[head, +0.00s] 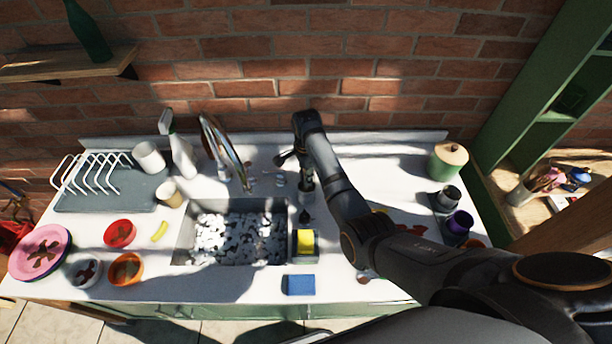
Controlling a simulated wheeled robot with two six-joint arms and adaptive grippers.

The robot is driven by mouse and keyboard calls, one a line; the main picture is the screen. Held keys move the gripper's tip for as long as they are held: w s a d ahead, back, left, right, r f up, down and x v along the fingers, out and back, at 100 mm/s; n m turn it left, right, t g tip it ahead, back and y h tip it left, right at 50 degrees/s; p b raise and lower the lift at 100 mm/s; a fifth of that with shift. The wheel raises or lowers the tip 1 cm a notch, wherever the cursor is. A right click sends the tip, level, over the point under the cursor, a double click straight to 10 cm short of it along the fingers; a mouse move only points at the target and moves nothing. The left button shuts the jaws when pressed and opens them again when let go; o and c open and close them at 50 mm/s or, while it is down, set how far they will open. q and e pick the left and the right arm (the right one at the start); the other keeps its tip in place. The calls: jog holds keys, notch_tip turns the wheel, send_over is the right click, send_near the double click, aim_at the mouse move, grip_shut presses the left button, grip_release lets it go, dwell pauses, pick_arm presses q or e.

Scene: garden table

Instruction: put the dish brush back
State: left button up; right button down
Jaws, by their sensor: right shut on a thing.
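My right arm reaches in from the right, and its gripper (306,187) points down just behind the right end of the sink. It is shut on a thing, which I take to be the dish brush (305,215). Only a small dark part of it shows below the fingers; the rest is hidden by the gripper. I cannot tell whether the brush touches the caddy or the counter. My left gripper is not in view.
The sink (184,240) is full of foam, with a tap (222,150) behind. A blue sponge (300,285) lies at the front edge.

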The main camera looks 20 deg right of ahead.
jog(key=shift+f, duration=0.3)
jog(key=c, duration=1.6)
grip_release()
jog(key=shift+r, duration=5.5)
